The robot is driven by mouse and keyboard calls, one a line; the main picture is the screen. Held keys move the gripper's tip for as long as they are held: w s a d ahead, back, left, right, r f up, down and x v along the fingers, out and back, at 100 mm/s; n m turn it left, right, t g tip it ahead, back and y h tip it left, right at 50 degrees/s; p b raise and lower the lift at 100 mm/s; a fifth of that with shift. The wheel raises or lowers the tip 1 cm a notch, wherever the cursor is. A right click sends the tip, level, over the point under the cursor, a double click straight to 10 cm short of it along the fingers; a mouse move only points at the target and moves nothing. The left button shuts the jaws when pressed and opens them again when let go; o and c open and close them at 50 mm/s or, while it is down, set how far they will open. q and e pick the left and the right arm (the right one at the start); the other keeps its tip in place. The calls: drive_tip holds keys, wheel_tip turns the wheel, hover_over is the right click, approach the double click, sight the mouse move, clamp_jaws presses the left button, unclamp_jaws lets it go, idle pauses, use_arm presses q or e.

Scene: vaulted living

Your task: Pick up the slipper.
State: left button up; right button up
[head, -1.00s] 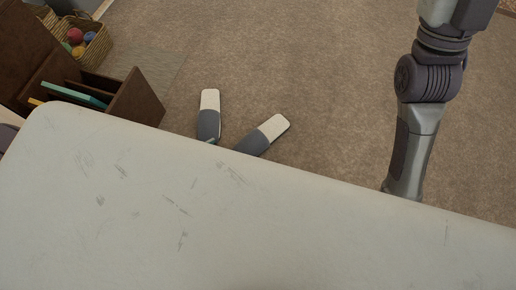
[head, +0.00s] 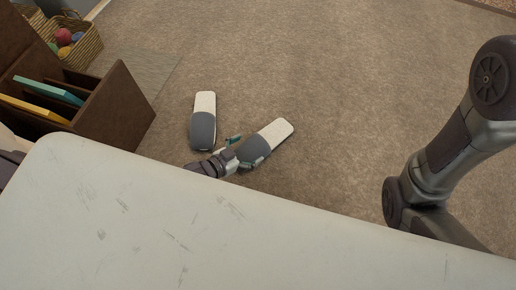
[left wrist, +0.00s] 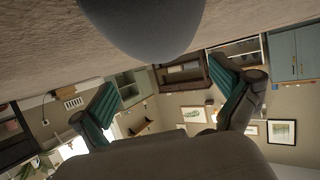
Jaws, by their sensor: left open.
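Two slippers with grey toes and pale soles lie on the carpet just beyond the white surface. The left slipper (head: 203,121) points up the picture; the right slipper (head: 271,135) is angled to the upper right. My left gripper (head: 244,150) is open at the grey toe end of the right slipper, low near the carpet. In the left wrist view, the open teal-padded fingers (left wrist: 163,82) are spread and empty, with a rounded grey toe (left wrist: 145,28) above and between them. I cannot tell if they touch it. My right gripper is out of view.
A scuffed white surface (head: 150,225) fills the foreground and hides most of my left arm. A brown compartment box (head: 118,110) with thin coloured items stands left. A wicker basket (head: 80,47) of balls is behind it. Carpet beyond the slippers is clear.

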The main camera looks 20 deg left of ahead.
sight(257, 142)
use_arm(q)
drive_tip(key=shift+w+d+f+b, duration=0.1)
drive_tip(key=shift+w+f+b, duration=0.1)
drive_tip(key=shift+w+b, duration=0.1)
drive_tip(key=b+x, duration=0.4)
drive_tip(key=shift+w+a, duration=0.15)
drive_tip(key=shift+a, duration=0.15)
drive_tip(key=shift+w+d, duration=0.2)
drive_tip(key=shift+w, duration=0.1)
drive_tip(key=c, duration=1.3)
